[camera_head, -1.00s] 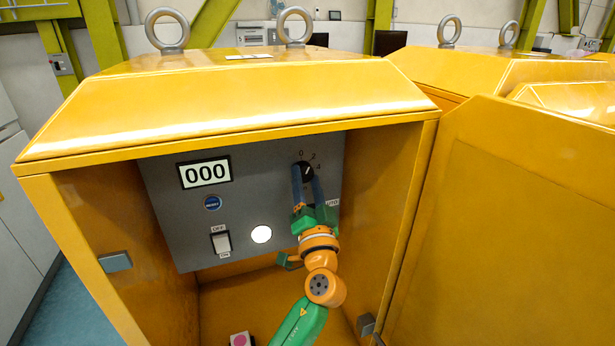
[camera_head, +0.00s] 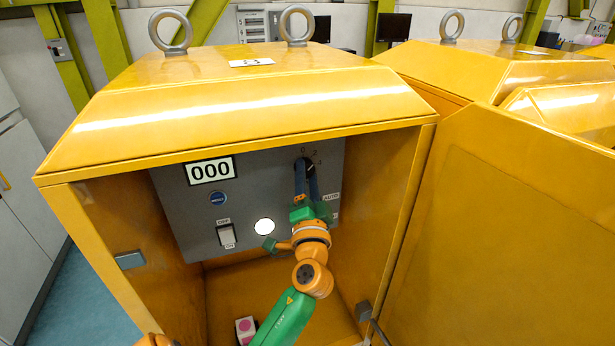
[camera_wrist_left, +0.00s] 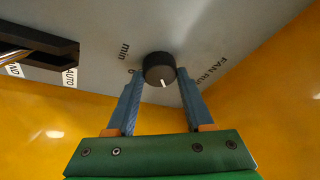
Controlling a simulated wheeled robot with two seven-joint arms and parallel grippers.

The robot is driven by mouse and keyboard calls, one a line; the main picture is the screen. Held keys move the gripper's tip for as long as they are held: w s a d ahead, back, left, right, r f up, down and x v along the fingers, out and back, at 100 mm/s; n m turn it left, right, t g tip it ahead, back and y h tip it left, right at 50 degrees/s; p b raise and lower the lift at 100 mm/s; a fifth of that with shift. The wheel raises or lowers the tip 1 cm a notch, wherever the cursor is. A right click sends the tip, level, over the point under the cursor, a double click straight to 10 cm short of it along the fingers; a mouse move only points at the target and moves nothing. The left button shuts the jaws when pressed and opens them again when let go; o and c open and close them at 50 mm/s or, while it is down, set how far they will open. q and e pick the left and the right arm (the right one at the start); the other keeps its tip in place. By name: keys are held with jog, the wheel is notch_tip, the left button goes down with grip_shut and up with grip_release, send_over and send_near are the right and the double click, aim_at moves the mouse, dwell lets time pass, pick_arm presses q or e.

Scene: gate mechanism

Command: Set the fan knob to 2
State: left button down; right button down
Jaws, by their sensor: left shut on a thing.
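The black fan knob (camera_head: 307,165) sits at the upper right of the grey panel (camera_head: 180,212) inside the yellow cabinet. Small numbers surround it; its setting is too small to read surely in the head view. In the left wrist view the knob (camera_wrist_left: 158,67) shows a white pointer line, with "min" and part of a "FAN" label beside it. My left gripper (camera_head: 306,178) reaches up from below, its two blue fingers on either side of the knob, shut on it. My right gripper is not in view.
The cabinet's side walls and top edge enclose the arm. A yellow door (camera_head: 500,220) stands open at right.

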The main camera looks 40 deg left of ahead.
pick_arm(q)
jog(key=shift+c, duration=1.4)
grip_release()
jog(key=shift+s+d+f, duration=0.15)
jog(key=shift+s+f, duration=0.05)
jog(key=shift+f, duration=0.05)
jog(key=b+v, duration=0.3)
jog(key=v, duration=0.3)
jog(key=shift+s+d+b, duration=0.2)
jog(key=shift+b, duration=0.1)
jog(key=shift+a+r, duration=0.1)
